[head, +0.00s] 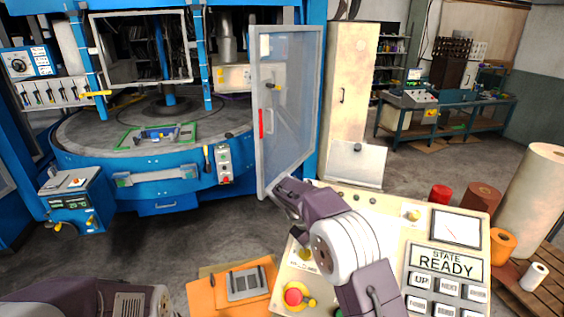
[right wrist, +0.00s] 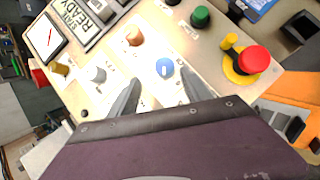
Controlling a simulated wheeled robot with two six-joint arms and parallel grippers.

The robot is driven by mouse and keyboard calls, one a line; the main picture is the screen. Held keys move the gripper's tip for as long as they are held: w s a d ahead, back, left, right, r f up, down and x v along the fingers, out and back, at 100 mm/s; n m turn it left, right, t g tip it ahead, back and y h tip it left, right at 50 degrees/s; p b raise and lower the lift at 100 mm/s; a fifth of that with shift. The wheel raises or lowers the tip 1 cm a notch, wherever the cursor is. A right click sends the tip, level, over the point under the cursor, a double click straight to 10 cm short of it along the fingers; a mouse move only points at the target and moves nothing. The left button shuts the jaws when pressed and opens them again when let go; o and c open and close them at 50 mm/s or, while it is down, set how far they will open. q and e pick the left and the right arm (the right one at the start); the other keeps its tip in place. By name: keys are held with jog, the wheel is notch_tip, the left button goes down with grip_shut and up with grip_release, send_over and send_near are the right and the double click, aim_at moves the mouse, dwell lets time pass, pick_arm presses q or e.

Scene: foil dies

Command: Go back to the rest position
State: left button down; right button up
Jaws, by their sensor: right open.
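In the right wrist view my right gripper (right wrist: 157,84) is open and empty. Its two grey fingers stand apart over the cream control panel (head: 437,212), on either side of a blue knob (right wrist: 165,68). I cannot tell whether the fingertips touch the panel. In the head view my right arm reaches over the panel's left part, and the fingers cannot be made out there. Part of my left arm shows at the bottom left of the head view; its gripper is out of view.
The panel has a red button (head: 293,295) and a display (head: 446,261) reading "STATE READY". Behind it a glazed door (head: 289,150) stands open on the blue machine (head: 130,183). An orange board (head: 205,298) lies left of the panel. A large pale roll (head: 536,200) stands right.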

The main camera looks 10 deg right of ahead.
jog(key=s+d+m+y+b, duration=0.2)
jog(key=s+d+b, duration=0.15)
jog(key=s, duration=0.45)
jog(key=s+a+f+m+t+y, duration=0.1)
jog(key=s+a+f+y, duration=0.3)
jog(key=s+f, duration=0.8)
jog(key=shift+s+a+f+m+y+b, duration=0.2)
jog(key=shift+s+a+m+y+b, duration=0.25)
jog(key=shift+a+m, duration=0.3)
jog(key=shift+s, duration=0.1)
